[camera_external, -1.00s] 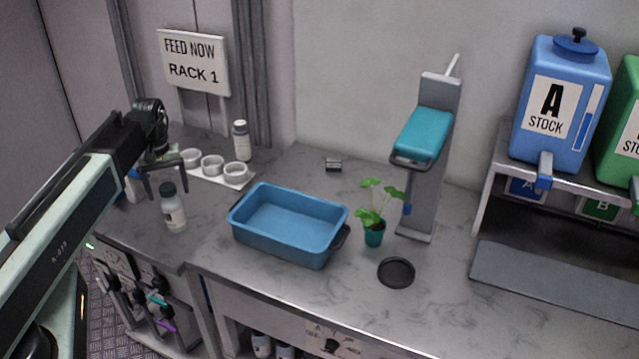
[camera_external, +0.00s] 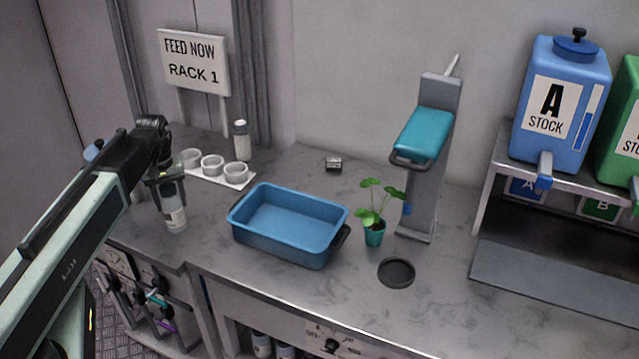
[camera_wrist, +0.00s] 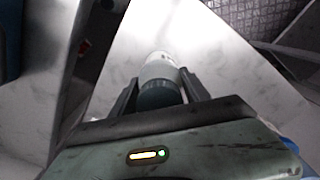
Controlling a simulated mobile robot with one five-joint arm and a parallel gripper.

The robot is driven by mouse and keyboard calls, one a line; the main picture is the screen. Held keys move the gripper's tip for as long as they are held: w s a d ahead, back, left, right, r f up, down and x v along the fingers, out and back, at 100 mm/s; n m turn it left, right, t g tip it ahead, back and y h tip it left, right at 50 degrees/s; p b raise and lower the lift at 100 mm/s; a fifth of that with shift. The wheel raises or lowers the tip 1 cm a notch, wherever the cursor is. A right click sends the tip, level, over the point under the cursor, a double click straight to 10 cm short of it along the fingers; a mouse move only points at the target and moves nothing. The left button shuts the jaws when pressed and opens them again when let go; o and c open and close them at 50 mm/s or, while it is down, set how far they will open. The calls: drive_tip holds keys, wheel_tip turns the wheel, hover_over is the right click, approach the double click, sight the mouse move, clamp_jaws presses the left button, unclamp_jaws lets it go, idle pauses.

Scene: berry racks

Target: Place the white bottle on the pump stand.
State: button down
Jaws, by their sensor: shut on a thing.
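The white bottle (camera_external: 174,213) stands upright at the left of the counter, with a label on its side. My gripper (camera_external: 166,181) is shut on it around its upper part and hides the cap. In the wrist view the bottle (camera_wrist: 160,69) sits between my two fingers, its dark cap towards the camera. A tall grey stand (camera_external: 418,205) with a teal top (camera_external: 424,133), which looks like the pump stand, is right of centre, well to the right of my gripper. Its foot is on the counter.
A blue tray (camera_external: 257,239) lies between the bottle and the stand. A potted plant (camera_external: 374,236) and a black disc (camera_external: 396,272) are close to the stand. Several white cups in a holder (camera_external: 233,183) and another bottle (camera_external: 241,141) are behind. Dispensers (camera_external: 565,105) are at the right.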

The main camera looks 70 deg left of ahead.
wheel_tip(320, 180, up, 10)
drive_tip(key=p, duration=1)
drive_tip(key=shift+r, duration=0.15)
wheel_tip(320, 180, down, 11)
drive_tip(key=b, duration=1)
drive_tip(key=shift+r, duration=0.5)
drive_tip(key=shift+f, duration=0.2)
drive_tip(key=c, duration=0.5)
unclamp_jaws()
drive_tip(key=shift+r, duration=0.15)
wheel_tip(320, 180, up, 12)
drive_tip(key=p, duration=1.2)
drive_tip(key=shift+r, duration=0.15)
